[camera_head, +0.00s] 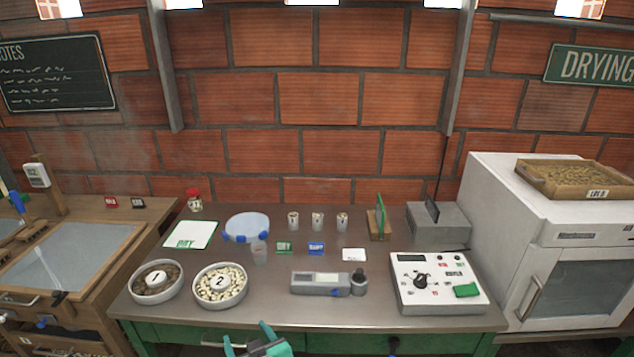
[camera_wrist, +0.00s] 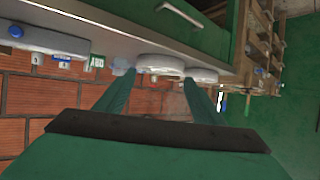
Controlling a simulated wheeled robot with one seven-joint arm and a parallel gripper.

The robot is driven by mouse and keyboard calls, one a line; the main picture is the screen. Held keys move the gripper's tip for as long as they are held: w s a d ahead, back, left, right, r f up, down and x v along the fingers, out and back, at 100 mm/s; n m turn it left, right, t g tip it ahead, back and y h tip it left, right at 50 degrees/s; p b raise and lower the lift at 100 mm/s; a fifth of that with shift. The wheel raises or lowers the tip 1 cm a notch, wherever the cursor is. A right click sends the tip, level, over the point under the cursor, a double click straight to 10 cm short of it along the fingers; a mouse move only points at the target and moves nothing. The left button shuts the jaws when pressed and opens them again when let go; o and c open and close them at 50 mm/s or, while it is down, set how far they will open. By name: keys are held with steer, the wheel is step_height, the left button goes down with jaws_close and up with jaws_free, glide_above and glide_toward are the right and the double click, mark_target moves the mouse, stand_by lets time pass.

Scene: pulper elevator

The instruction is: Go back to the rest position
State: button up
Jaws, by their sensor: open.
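My gripper (camera_head: 258,343) is at the bottom edge of the head view, in front of the workbench (camera_head: 380,318). Its two green fingers are apart with nothing between them. In the wrist view my gripper (camera_wrist: 150,92) also shows open, and the picture is upside down, with the bench edge above the fingers. The two white bowls lie beyond the fingertips there, apart from them. Most of my arm is hidden below the head view.
The bench holds bowl 1 (camera_head: 156,281), bowl 2 (camera_head: 220,286), a grey handheld device (camera_head: 320,283), a control box (camera_head: 437,283), several small cups and a blue-clipped dish (camera_head: 246,228). A white oven (camera_head: 540,240) stands right. A wooden screen table (camera_head: 70,260) stands left.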

steer(key=s+d+f+m+t+h, duration=0.1)
steer(key=s+d+f+m+h, duration=0.1)
steer(key=s+d+f, duration=0.5)
steer(key=s+d+f+m+t+h, duration=0.2)
steer(key=s+d+f, duration=0.3)
steer(key=s, duration=0.4)
steer(key=s+d+r+m+h, duration=0.1)
steer(key=s+d+r, duration=0.1)
steer(key=s, duration=0.9)
steer(key=s+d+r+m+t+h, duration=0.1)
steer(key=s+d+r, duration=0.1)
steer(key=s, duration=0.9)
steer(key=shift+s+d+r, duration=0.15)
steer(key=shift+d+r, duration=0.25)
steer(key=shift+r, duration=0.25)
